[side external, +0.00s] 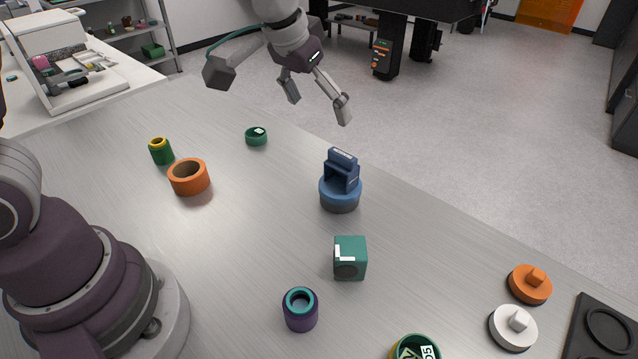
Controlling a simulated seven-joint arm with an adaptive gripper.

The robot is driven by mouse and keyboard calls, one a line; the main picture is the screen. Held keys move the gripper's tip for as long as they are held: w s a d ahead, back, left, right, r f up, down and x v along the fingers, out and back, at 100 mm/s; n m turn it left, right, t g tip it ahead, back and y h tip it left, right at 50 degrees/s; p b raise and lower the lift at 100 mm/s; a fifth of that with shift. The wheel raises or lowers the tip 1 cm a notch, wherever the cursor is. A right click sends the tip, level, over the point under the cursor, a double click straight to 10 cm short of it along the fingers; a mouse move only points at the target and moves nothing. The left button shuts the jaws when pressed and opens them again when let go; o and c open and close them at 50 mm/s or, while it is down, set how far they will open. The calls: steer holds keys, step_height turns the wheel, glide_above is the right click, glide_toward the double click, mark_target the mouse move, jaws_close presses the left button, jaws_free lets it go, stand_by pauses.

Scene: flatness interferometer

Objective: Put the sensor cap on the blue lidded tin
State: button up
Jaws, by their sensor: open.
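A blue round tin (340,198) stands upright near the middle of the table. A darker blue block-like piece (342,170) with a notch and a pale label sits on its top; I cannot tell whether it is part of the lid. No piece is clearly marked as the sensor cap. A low green round cap-like piece (256,137) with a white mark lies toward the far edge. An orange knobbed disc (530,284) and a white knobbed disc (513,327) lie at the right. My gripper (317,104) is open and empty, in the air beyond the blue tin.
A teal cube (350,259), a purple cup (300,310) and a green labelled container (416,348) stand in front. An orange ring (189,177) and a green-yellow cylinder (161,151) stand at left. A black plate (606,330) lies at right. The table's centre-left is clear.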

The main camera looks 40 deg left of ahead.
steer(key=s+a+r, duration=0.1)
steer(key=s+a, duration=0.1)
steer(key=s, duration=0.6)
steer(key=s+a+r+t, duration=0.1)
steer(key=s+a, duration=0.1)
steer(key=s, duration=0.5)
steer(key=shift+s+a+r, duration=0.25)
steer(key=shift+s+r, duration=0.05)
steer(key=shift+s, duration=0.1)
